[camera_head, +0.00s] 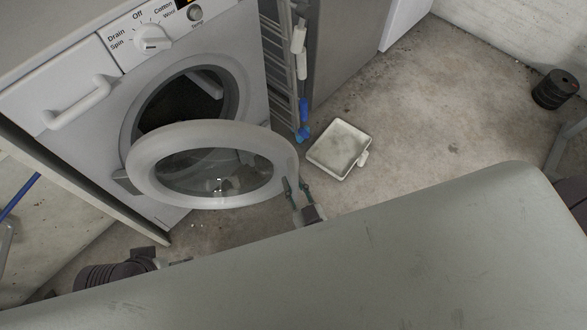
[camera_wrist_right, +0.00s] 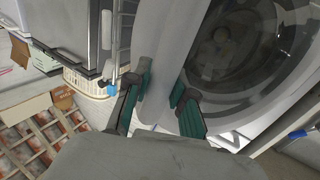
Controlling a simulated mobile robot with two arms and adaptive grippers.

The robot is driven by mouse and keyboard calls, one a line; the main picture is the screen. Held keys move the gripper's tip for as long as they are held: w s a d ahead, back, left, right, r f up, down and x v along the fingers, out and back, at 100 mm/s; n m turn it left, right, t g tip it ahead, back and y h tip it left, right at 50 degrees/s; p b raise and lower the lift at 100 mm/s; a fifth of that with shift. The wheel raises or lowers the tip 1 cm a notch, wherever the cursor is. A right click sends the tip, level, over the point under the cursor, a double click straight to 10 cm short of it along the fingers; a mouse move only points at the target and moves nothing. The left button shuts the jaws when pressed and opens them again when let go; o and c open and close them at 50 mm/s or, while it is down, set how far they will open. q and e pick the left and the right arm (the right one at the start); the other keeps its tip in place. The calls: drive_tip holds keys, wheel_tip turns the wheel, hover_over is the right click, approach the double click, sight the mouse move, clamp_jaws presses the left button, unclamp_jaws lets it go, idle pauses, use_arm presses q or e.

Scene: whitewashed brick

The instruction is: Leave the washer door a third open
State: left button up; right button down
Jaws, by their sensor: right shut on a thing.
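The white front-loading washer (camera_head: 65,135) stands at the left in the head view. Its round door (camera_head: 145,155), a pale ring with a glass bowl, stands swung out from the dark drum opening (camera_head: 180,100), with a clear gap between them. The door's hinge side is at the left. My right gripper (camera_head: 297,188) is at the door's free right edge. In the right wrist view, its green-padded fingers (camera_wrist_right: 160,98) sit on either side of the pale door rim (camera_wrist_right: 172,55), shut on it.
A white tray-like pan (camera_head: 340,148) lies on the concrete floor right of the door. A rack (camera_head: 278,60) with blue-tipped items stands beside the washer. A dark ribbed cylinder (camera_head: 554,89) is at the far right. The floor between pan and cylinder is largely clear.

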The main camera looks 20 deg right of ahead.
drive_tip(key=shift+s+a, duration=0.1)
drive_tip(key=shift+s, duration=0.25)
drive_tip(key=c, duration=1)
unclamp_jaws()
drive_tip(key=s, duration=0.8)
drive_tip(key=s+d, duration=0.1)
drive_tip(key=s, duration=0.3)
